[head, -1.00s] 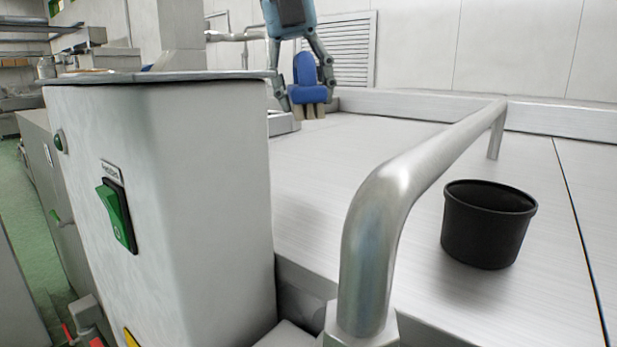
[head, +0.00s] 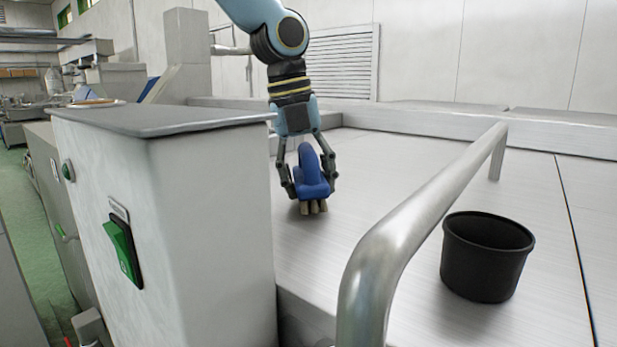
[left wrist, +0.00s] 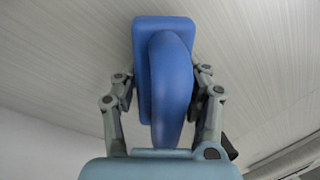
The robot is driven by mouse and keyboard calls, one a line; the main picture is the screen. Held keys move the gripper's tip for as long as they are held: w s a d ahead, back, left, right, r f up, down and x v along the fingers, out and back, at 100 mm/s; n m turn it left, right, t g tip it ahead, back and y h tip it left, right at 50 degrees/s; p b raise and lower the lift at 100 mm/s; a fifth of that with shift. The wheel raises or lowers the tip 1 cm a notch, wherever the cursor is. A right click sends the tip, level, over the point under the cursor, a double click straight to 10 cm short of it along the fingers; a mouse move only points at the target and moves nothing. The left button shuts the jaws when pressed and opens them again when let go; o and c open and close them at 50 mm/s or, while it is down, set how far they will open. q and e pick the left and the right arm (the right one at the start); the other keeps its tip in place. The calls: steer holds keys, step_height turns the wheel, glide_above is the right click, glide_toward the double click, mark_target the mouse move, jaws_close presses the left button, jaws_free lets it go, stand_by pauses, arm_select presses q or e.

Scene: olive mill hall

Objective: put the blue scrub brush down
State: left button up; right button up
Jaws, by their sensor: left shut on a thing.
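The blue scrub brush (head: 312,172) has a blue body with a raised handle and tan bristle tufts pointing down. My left gripper (head: 312,188) is shut on it from above, one finger on each side. The bristles are at or just above the metal table top (head: 380,165); I cannot tell whether they touch. In the left wrist view the brush (left wrist: 168,80) sits between the fingers of my left gripper (left wrist: 165,90), and its bristles are hidden. My right gripper is not in view.
A black bucket (head: 486,258) stands on the table at the right. A thick metal rail (head: 400,225) runs between it and the brush. A grey cabinet (head: 190,215) with a green switch (head: 122,252) stands at the left front. The table around the brush is clear.

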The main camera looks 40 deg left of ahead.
mark_target(304, 144)
arm_select(q)
steer(key=shift+f, duration=0.3)
steer(key=o, duration=1.2)
steer(key=shift+o, duration=0.2)
steer(key=shift+r, duration=0.15)
steer(key=r+b, duration=0.1)
steer(key=r, duration=0.1)
steer(key=a+r+b, duration=0.1)
steer(key=r, duration=0.2)
steer(key=shift+w+a+r+b, duration=0.1)
steer(key=shift+b, duration=0.2)
steer(key=r, duration=0.3)
steer(key=s+r, duration=0.1)
steer(key=r, duration=0.1)
steer(key=shift+a+r, duration=0.3)
